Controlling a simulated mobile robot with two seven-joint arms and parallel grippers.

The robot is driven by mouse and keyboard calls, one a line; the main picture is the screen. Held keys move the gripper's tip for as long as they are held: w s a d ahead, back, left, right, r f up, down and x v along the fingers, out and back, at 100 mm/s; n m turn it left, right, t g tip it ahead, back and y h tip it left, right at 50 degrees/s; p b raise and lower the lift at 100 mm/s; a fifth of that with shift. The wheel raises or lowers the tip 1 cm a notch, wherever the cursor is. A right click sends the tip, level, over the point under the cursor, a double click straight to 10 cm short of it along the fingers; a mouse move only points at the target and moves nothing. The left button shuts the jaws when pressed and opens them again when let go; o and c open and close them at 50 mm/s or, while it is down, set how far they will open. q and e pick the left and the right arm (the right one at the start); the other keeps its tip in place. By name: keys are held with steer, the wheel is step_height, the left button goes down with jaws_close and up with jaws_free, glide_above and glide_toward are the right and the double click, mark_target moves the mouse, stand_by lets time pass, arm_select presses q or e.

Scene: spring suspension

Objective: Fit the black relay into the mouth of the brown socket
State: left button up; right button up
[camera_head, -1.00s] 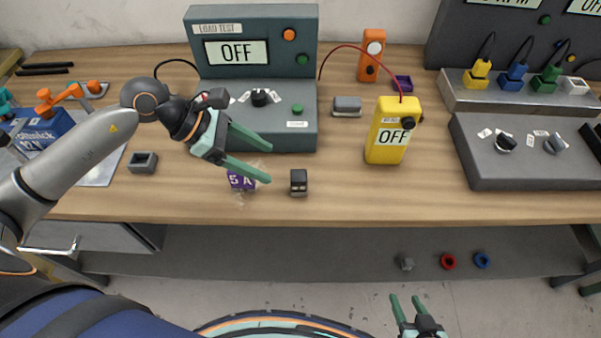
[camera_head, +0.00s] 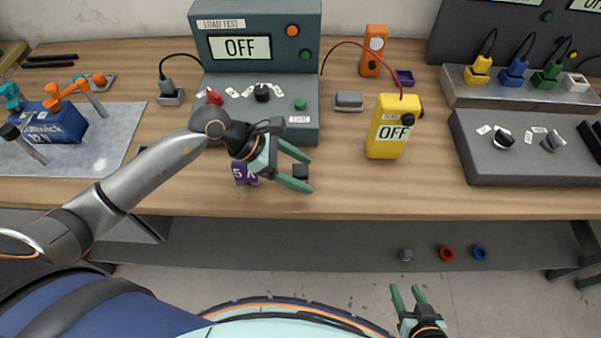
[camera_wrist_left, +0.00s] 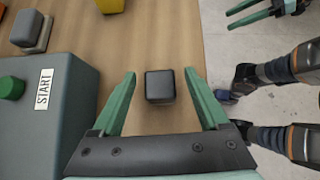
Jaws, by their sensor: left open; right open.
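The black relay (camera_head: 300,172), a small dark block, stands on the table near the front edge. My left gripper (camera_head: 311,172) is open, with its fingers on either side of the relay. In the left wrist view the relay (camera_wrist_left: 160,86) lies between the open fingers (camera_wrist_left: 160,74), with a gap on both sides. A sliver of a dark block, perhaps the brown socket (camera_head: 142,149), shows behind my left arm; its mouth is hidden and its colour looks more grey than brown. My right gripper (camera_head: 406,289) is open and empty, low in front of the table.
A purple 5 A block (camera_head: 240,170) stands close behind my left gripper. The load test box (camera_head: 300,132) rises just beyond it. A yellow meter (camera_head: 392,128) stands to the right. The table front between the relay and the grey right-hand panel (camera_head: 500,178) is clear.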

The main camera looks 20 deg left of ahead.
arm_select(q)
jaws_close()
stand_by(0.5)
